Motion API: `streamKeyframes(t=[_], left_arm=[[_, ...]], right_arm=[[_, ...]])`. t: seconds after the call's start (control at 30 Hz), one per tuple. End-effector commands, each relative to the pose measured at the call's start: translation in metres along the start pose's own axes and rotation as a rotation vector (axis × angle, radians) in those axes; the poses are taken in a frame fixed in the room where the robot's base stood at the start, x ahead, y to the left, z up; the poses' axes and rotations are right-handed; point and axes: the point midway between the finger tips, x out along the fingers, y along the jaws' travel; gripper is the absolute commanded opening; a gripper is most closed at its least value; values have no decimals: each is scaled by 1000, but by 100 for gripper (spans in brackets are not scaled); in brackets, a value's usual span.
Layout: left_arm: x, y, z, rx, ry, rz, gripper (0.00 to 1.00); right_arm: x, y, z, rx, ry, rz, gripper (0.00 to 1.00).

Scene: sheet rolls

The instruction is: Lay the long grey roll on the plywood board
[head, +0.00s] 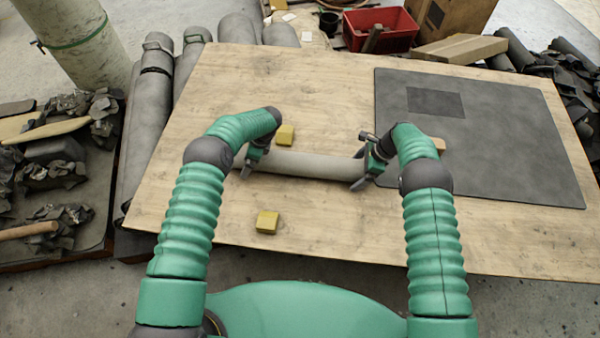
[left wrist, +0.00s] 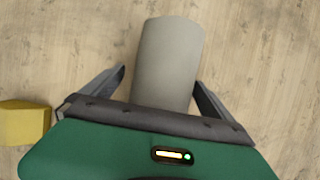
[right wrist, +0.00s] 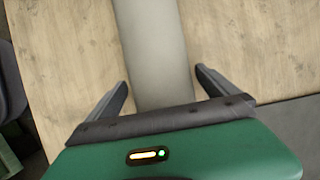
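The long grey roll (head: 308,165) lies on the plywood board (head: 330,225), left of the dark sheet. My left gripper (head: 246,168) is at the roll's left end, and my right gripper (head: 366,175) is at its right end. In the left wrist view, the roll (left wrist: 168,65) lies between the open fingers (left wrist: 161,78), with a narrow gap on each side. In the right wrist view, the roll (right wrist: 155,50) also passes between open fingers (right wrist: 160,78). The roll's ends are partly hidden by my grippers in the head view.
A yellow block (head: 285,135) sits behind the roll and another yellow block (head: 267,222) in front. A dark sheet (head: 510,140) covers the board's right side. A red bin (head: 380,28) is behind the board.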

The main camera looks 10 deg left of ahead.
Motion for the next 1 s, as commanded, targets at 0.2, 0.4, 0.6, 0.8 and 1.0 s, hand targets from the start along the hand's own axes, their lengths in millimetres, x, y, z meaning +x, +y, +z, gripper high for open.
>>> streamKeyframes(t=[0.2,0.4,0.6,0.8,1.0], left_arm=[[0,0,0,1,1,1,100],[-25,-2,0,1,-1,-4,100],[-78,-1,-1,0,-1,-4,100],[-113,-1,-2,1,-2,-1,100],[-121,0,-2,1,-1,1,100]], right_arm=[[1,0,1,0,0,3,100],[1,0,1,0,0,3,100],[1,0,1,0,0,2,100],[1,0,1,0,0,3,100],[-12,-1,1,0,0,1,100]])
